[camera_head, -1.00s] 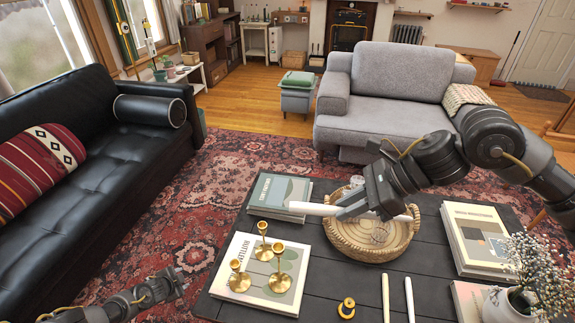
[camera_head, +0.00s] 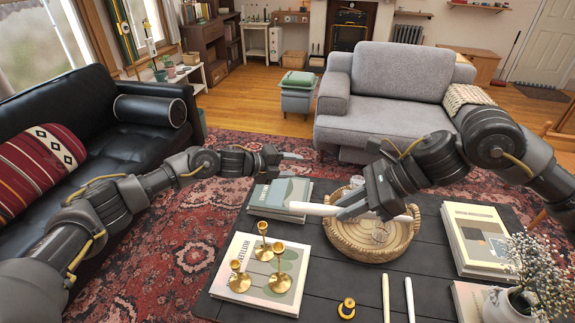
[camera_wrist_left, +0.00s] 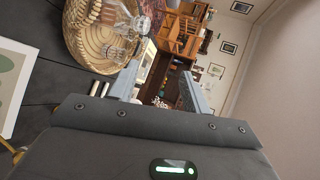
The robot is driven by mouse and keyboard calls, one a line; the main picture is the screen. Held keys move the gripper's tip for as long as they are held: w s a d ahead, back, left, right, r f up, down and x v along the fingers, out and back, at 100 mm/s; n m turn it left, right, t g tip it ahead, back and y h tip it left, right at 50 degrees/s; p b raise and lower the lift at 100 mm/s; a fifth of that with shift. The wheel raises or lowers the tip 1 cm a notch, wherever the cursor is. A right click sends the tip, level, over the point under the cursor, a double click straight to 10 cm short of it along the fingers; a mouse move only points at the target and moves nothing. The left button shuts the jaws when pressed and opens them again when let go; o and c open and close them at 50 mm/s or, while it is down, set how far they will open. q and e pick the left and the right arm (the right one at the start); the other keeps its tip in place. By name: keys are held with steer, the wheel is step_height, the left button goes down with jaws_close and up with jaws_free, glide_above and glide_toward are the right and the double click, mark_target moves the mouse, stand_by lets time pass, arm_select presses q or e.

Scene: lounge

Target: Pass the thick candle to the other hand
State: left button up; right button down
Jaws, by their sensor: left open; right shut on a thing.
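The thick candle (camera_head: 312,209) is a long white stick, held level above the table in the head view. My right gripper (camera_head: 345,208) is shut around it, and the candle sticks out on both sides. My left gripper (camera_head: 292,156) is open and empty, above and behind the candle's left end, apart from it. In the left wrist view the open fingers (camera_wrist_left: 160,88) have nothing between them. I cannot make out the held candle there.
Below are a wicker tray (camera_head: 340,240) with glassware, brass candle holders (camera_head: 280,282) on a book, and two thin candles (camera_head: 386,298) on the dark table. Other books and a flower vase (camera_head: 505,305) stand at the right. A black sofa (camera_head: 60,215) is at the left.

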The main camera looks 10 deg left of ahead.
arm_select(q)
steer(key=s+d+r+m+g+h, duration=0.1)
steer(key=s+d+r+m+g, duration=0.1)
steer(key=s+d+r+m, duration=0.4)
steer(key=s+d+r+m+g, duration=0.1)
steer(key=d+r+m+g, duration=0.15)
steer(key=r, duration=0.45)
step_height(320, 180, up, 7)
steer(key=m+g+y, duration=0.2)
steer(key=m+y, duration=0.1)
steer(key=m, duration=0.8)
glide_above(314, 207)
steer(key=w+d, duration=0.1)
steer(key=w, duration=0.2)
steer(key=s+a+r+m+y, duration=0.1)
steer(key=s+a+m+y, duration=0.3)
steer(key=s+a+m, duration=0.15)
steer(key=shift+n+t, duration=0.3)
steer(key=shift+t, duration=0.15)
steer(key=x, duration=1.1)
steer(key=shift+a+f, duration=0.1)
steer(key=shift+f, duration=0.4)
steer(key=c, duration=1)
jaws_close()
arm_select(e)
steer(key=c, duration=1.2)
jaws_free()
